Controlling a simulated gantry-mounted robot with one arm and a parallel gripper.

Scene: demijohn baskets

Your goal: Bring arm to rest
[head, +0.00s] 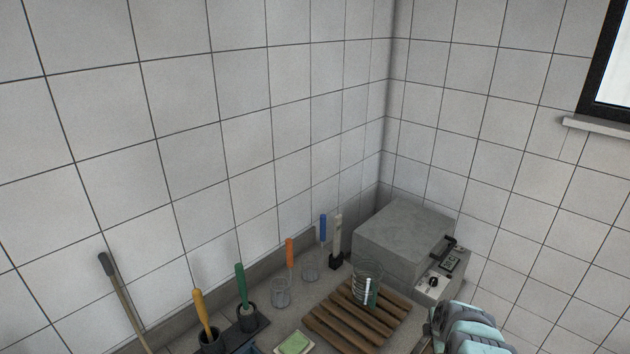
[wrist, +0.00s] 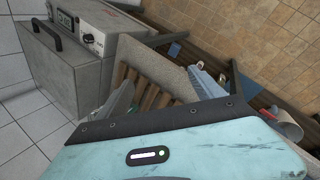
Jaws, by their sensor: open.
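My arm (head: 472,332) shows as a pale teal part at the bottom edge of the head view, to the right of the wooden slatted rack (head: 335,327) and below the grey box-shaped device. In the wrist view my gripper (wrist: 163,90) has its two grey fingers spread apart. Nothing is seen between them except the counter and the dark slats of the rack (wrist: 150,95) beyond. The gripper's teal housing hides the lower part of that view.
A glass beaker (head: 367,283) stands on the rack. The grey device (head: 402,238) with a dial fills the corner. Several coloured-handled tools, including a green-handled one (head: 241,285), stand in holders along the wall. A green sponge-like block (head: 294,343) lies near the front.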

